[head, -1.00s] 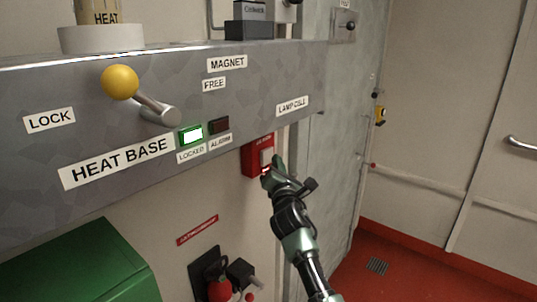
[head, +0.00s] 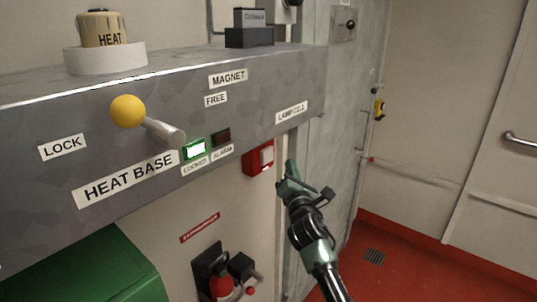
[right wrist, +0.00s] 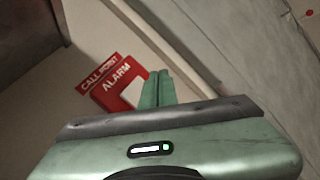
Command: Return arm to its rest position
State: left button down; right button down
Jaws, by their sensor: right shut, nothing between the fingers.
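My right gripper (head: 290,169) is in the head view, just right of and below a red call point box (head: 259,158) with a pale button on the wall. The gripper is shut and empty, and a small gap shows between it and the box. In the right wrist view the shut fingers (right wrist: 157,88) point up beside the red box (right wrist: 118,84), which carries the words "ALARM" and "CALL POINT". The fingers overlap the box's right edge in that view. My left gripper is in neither view.
A grey bench front (head: 60,115) carries a yellow-knobbed lever (head: 128,111) and a lit green "LOCKED" lamp (head: 194,149). Open red floor (head: 400,255) lies to the right.

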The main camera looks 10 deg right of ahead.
dwell(0.4)
jog(key=s+f+m+g+y, duration=0.1)
jog(key=s+f+m+g, duration=0.25)
jog(key=f, duration=1.05)
jog(key=s+a+f+m+g+b, duration=0.1)
jog(key=s+f+m+g, duration=0.3)
jog(key=f, duration=0.9)
jog(key=s+f+m+y, duration=0.15)
jog(key=s+f, duration=0.45)
jog(key=f, duration=0.8)
jog(key=s+f+m+g+b, duration=0.1)
jog(key=s+f+m+g, duration=0.45)
jog(key=s+f, duration=1.35)
jog(key=s+f+m+g, duration=0.2)
jog(key=s+f+m, duration=0.3)
jog(key=s, duration=1.2)
jog(key=s+d+f+m+g+b, duration=0.1)
jog(key=s+f+m+g, duration=0.2)
jog(key=s, duration=1.5)
notch_tip(320, 180, down, 5)
jog(key=shift+s+d+m, duration=0.2)
jog(key=shift+m, duration=0.95)
jog(key=shift+w, duration=0.1)
